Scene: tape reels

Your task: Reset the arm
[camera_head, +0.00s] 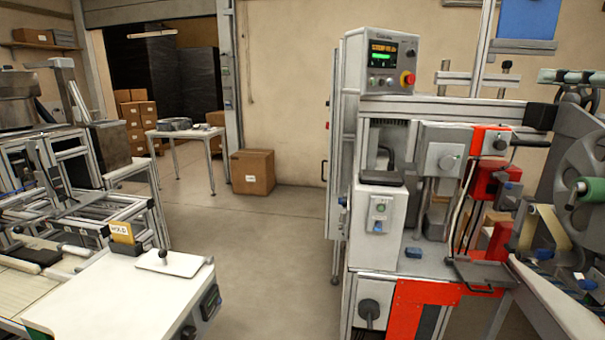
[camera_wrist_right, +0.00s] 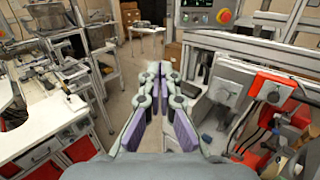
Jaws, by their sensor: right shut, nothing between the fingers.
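My right gripper (camera_wrist_right: 158,76) shows in the right wrist view, pointing ahead into the room. Its two fingers meet at the tips and hold nothing. It is in open air, with the machine to its right and the white bench to its left. I cannot make out either gripper in the head view. My left gripper is not in view.
A machine (camera_head: 412,108) with a control panel (camera_head: 388,62) stands at right, beside a grey reel with a green hub (camera_head: 590,190). A white-topped bench (camera_head: 125,300) is at lower left. A cardboard box (camera_head: 252,172) sits by the back wall. The floor between (camera_head: 265,250) is clear.

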